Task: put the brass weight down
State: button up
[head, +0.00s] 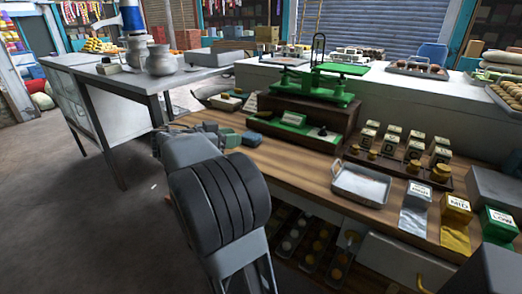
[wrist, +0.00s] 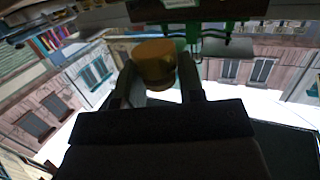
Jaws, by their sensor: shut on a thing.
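My gripper (wrist: 157,72) is shut on a brass weight (wrist: 155,62), a short golden cylinder between the two dark fingers in the wrist view. In the head view my arm blocks the sight of the gripper and the held weight. Other brass weights (head: 440,172) stand beside small labelled blocks on a dark wooden tray (head: 397,174) at the right of the wooden counter (head: 290,158). A green balance scale (head: 315,85) stands on a wooden box behind the counter's middle.
An empty-looking metal tray (head: 361,185) lies on the counter's front half. Yellow and green labelled boxes (head: 456,206) stand to its right. Small green and grey boxes (head: 229,137) lie near my arm. Bare wood shows between these boxes and the metal tray.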

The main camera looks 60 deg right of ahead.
send_over(258, 154)
jog(key=f+v, duration=0.1)
jog(key=v, duration=0.2)
notch_tip(258, 154, down, 3)
jog(key=shift+w+r, duration=0.15)
jog(key=shift+w, duration=0.05)
jog(key=d+f, duration=0.1)
jog(key=s+d+f, duration=0.1)
jog(key=shift+s+d, duration=0.1)
jog(key=shift+d, duration=0.2)
jog(key=shift+d+f, duration=0.2)
jog(key=shift+f, duration=0.05)
jog(key=shift+f+b, duration=0.15)
jog(key=shift+b, duration=0.2)
jog(key=o, duration=0.7)
jog(key=shift+o, duration=0.2)
